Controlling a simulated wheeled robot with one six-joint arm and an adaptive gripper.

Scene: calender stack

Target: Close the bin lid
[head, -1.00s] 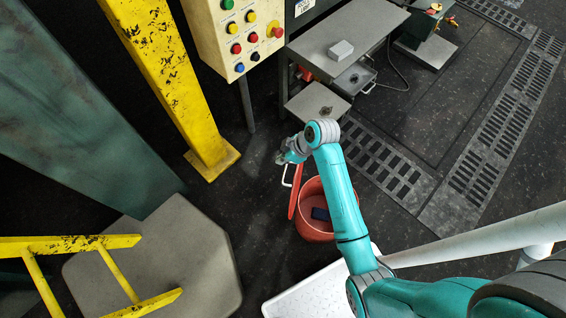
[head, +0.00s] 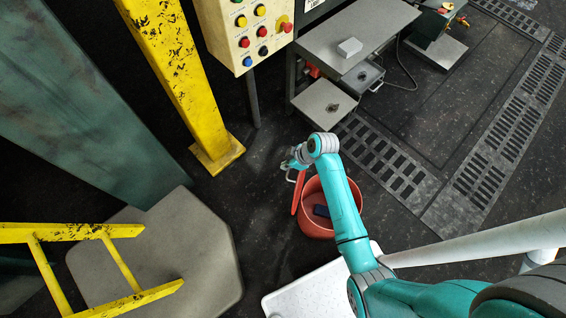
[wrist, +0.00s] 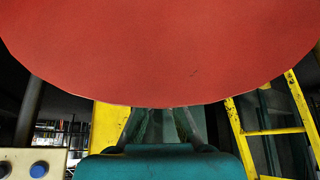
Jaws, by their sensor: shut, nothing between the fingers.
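The red bin (head: 316,222) stands on the floor, open, with a dark blue object (head: 321,212) inside. Its red lid (head: 299,192) stands up on edge at the bin's left side, with a pale handle on its outer face. My gripper (head: 287,165) is at the upper left of the lid, small and partly hidden by my arm. In the wrist view the lid (wrist: 165,50) fills the upper half, and my gripper (wrist: 165,122) is partly hidden behind its lower edge. The fingers look shut and hold nothing. I cannot tell whether they touch the lid.
A yellow post (head: 180,80) and a button panel (head: 243,35) stand beyond the bin. Metal tables (head: 355,40) are at the upper right. A yellow rail (head: 75,231) and grey block (head: 165,245) lie left. Dark floor is free between block and bin.

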